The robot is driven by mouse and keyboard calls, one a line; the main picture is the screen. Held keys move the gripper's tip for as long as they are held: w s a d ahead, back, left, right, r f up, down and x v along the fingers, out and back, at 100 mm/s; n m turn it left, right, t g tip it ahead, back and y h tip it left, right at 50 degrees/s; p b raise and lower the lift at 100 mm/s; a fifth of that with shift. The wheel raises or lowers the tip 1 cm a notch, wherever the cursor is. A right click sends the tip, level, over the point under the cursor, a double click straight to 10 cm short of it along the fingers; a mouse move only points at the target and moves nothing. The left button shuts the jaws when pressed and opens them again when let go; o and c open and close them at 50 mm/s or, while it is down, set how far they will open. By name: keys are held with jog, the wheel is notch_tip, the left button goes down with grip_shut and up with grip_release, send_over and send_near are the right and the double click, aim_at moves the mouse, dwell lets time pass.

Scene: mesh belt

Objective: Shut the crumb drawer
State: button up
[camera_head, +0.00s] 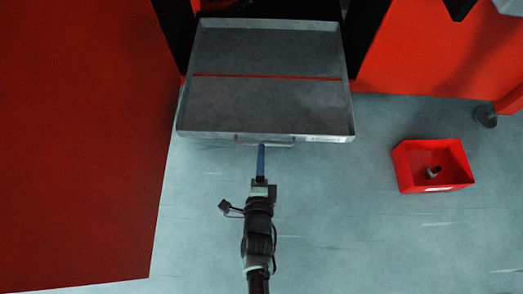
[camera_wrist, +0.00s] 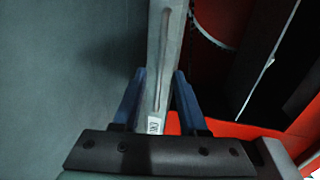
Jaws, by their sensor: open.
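The crumb drawer (camera_head: 265,103) is a shallow grey metal tray with a red line across it. In the head view it stands pulled out from the dark opening of the red machine. Its bar handle (camera_head: 265,141) is on the front edge, facing me. My gripper (camera_head: 261,147) is at the handle, with blue fingers pointing at the drawer front. In the wrist view the open fingers (camera_wrist: 160,72) appear either side of the drawer's light grey front (camera_wrist: 163,50), which carries a small white label (camera_wrist: 155,125). I cannot tell whether they touch it.
A red panel (camera_head: 75,140) fills the left side. A red bin (camera_head: 432,165) with a small dark and pale object inside stands on the floor at right. A dark round foot (camera_head: 486,116) of the machine is behind it. The grey floor in front of the drawer is mostly clear.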

jog(key=shift+b+x, duration=0.55)
jog(key=shift+x, duration=1.1)
grip_shut()
